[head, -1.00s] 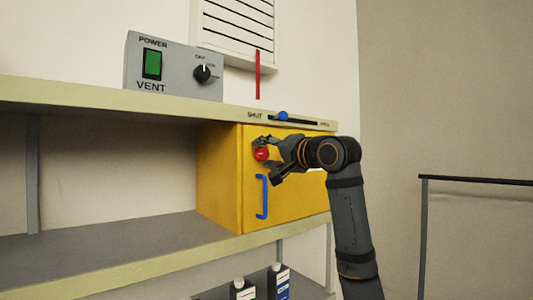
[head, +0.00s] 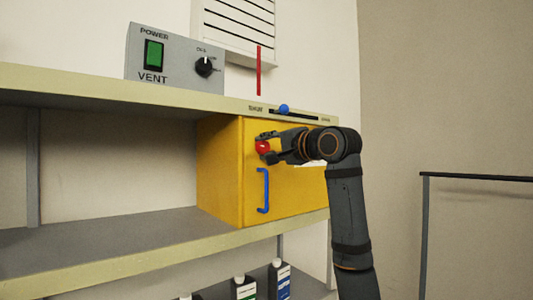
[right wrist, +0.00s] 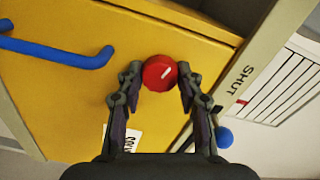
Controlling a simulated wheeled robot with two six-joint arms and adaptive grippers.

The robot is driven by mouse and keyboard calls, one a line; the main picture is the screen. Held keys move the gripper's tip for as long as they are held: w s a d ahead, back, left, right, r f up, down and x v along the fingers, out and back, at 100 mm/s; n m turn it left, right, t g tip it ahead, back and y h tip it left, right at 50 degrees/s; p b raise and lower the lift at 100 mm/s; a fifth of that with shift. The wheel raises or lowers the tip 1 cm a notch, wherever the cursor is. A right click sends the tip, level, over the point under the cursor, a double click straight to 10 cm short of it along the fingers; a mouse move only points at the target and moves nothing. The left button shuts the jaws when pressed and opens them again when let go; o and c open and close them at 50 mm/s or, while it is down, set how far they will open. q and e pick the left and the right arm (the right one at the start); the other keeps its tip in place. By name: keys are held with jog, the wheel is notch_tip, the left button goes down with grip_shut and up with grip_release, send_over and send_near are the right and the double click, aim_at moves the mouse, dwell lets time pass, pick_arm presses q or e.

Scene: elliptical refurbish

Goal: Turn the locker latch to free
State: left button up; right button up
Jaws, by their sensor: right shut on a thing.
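The yellow locker (head: 222,180) sits on the shelf, its door facing me. The red round latch (head: 262,147) is on the upper left of the door, above the blue handle (head: 264,190). In the right wrist view the latch (right wrist: 160,73) shows a white line on its face, slanting in the picture. My right gripper (head: 264,147) is shut on the latch, with a fingertip on each side of it; the fingers also show in the right wrist view (right wrist: 157,84). My left gripper is not in view.
A blue slider knob (head: 284,109) sits on the shelf edge above the locker, close over my right gripper. A grey vent box (head: 180,65) with a green switch stands on the top shelf. The shelf left of the locker is clear.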

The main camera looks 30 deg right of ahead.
jog(key=m+b, duration=0.1)
jog(key=m, duration=0.1)
jog(key=m+b, duration=0.1)
jog(key=shift+f+m, duration=0.2)
jog(key=shift+m, duration=0.2)
jog(key=m+b, duration=0.3)
jog(key=m, duration=0.1)
jog(key=shift+m, duration=0.3)
jog(key=m+b, duration=0.2)
jog(key=m, duration=0.1)
jog(key=shift+m+b, duration=0.85)
jog(key=shift+m, duration=0.85)
jog(key=o, duration=1.2)
jog(key=shift+r, duration=0.1)
